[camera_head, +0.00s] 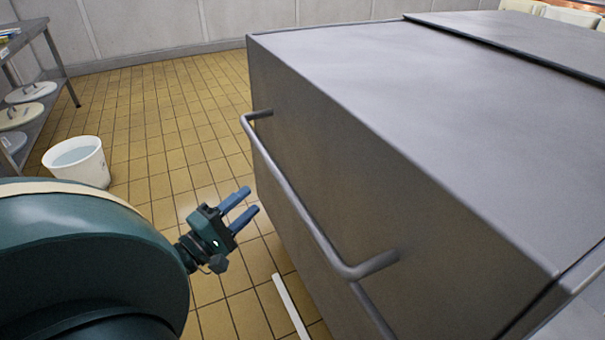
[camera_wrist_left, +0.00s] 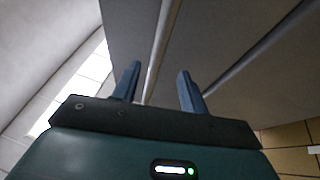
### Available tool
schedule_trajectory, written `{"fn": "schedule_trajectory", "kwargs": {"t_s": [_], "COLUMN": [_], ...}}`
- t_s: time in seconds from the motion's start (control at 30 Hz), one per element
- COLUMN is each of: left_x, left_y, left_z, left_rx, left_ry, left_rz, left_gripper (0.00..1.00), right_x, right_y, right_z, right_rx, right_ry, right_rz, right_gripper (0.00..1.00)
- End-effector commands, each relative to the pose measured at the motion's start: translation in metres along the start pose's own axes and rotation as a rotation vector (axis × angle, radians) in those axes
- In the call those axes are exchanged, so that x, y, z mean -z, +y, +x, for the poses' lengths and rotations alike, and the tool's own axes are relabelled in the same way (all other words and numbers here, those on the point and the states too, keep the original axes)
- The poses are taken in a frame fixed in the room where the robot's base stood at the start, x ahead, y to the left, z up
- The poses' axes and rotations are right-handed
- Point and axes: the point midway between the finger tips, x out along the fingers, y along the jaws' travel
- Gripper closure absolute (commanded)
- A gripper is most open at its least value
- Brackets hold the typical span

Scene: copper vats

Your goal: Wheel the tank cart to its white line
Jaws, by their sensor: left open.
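The tank cart (camera_head: 330,130) is a large grey metal box filling the right of the head view. A grey push handle (camera_head: 300,207) runs along its near-left side; a bar of it shows in the left wrist view (camera_wrist_left: 158,45). My left gripper (camera_head: 249,201) is open and empty, just left of the handle, with blue fingers pointing toward the cart. In the left wrist view my fingers (camera_wrist_left: 159,70) appear either side of the bar, but I cannot tell the depth gap. A white line (camera_head: 291,307) lies on the floor beside the cart's near end. My right gripper is out of view.
A white bucket (camera_head: 77,162) stands on the yellow tiled floor (camera_head: 165,115) at left. A metal shelf rack (camera_head: 48,95) with round lids is at the far left. Open floor lies between the rack and the cart, up to the pale back wall (camera_head: 150,25).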

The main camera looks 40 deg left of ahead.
Motion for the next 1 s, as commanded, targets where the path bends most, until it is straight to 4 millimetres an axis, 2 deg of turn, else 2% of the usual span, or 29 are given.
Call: {"fn": "schedule_trajectory", "kwargs": {"t_s": [0.6, 0.8, 1.0], "left_x": [0.000, 0.000, 0.000], "left_y": [0.001, 0.001, 0.000], "left_z": [0.102, 0.121, 0.127], "left_rx": [-0.002, 0.000, 0.003], "left_ry": [0.001, 0.002, 0.001], "left_rz": [-0.001, 0.000, 0.000], "left_gripper": [0.57, 0.57, 0.57], "right_x": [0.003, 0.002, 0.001], "right_y": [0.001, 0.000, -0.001], "right_z": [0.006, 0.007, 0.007], "right_rx": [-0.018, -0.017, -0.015], "right_ry": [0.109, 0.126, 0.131], "right_rz": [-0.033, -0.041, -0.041], "right_gripper": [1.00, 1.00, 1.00]}}
